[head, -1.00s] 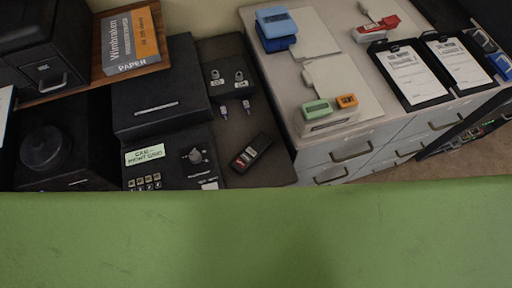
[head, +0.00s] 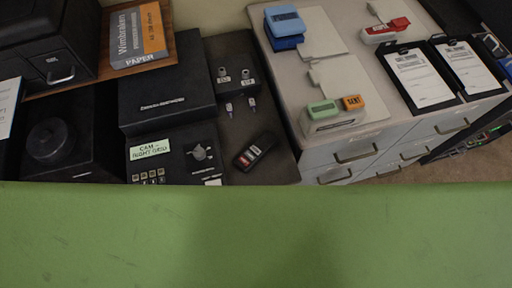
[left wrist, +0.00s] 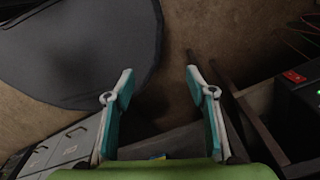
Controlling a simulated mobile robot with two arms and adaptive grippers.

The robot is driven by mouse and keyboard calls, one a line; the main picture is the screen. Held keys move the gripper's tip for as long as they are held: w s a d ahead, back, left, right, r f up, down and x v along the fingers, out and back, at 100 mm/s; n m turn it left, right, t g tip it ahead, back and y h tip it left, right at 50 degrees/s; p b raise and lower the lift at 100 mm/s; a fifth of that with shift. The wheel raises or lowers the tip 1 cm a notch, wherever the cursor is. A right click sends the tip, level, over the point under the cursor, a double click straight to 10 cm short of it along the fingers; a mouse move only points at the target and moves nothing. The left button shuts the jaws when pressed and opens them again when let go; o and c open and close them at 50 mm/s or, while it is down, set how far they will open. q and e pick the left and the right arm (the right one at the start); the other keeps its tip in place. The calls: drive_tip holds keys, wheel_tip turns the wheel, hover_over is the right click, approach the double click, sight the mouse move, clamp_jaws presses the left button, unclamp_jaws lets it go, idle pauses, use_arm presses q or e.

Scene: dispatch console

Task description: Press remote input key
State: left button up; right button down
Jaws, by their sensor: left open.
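I cannot read any key as the remote input key. A black handheld device (head: 255,150) with a red and white label lies to the right of the panel. My left gripper (left wrist: 160,76) is open and empty in the left wrist view, above the floor and away from the panel. No gripper shows in the head view.
A black box with two key switches (head: 236,78) sits behind the handheld device. A red switch (left wrist: 294,76) and a dark rounded surface (left wrist: 95,55) show near my left gripper.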

use_arm(q)
clamp_jaws()
drive_tip(key=shift+a, duration=0.1)
idle(1.1)
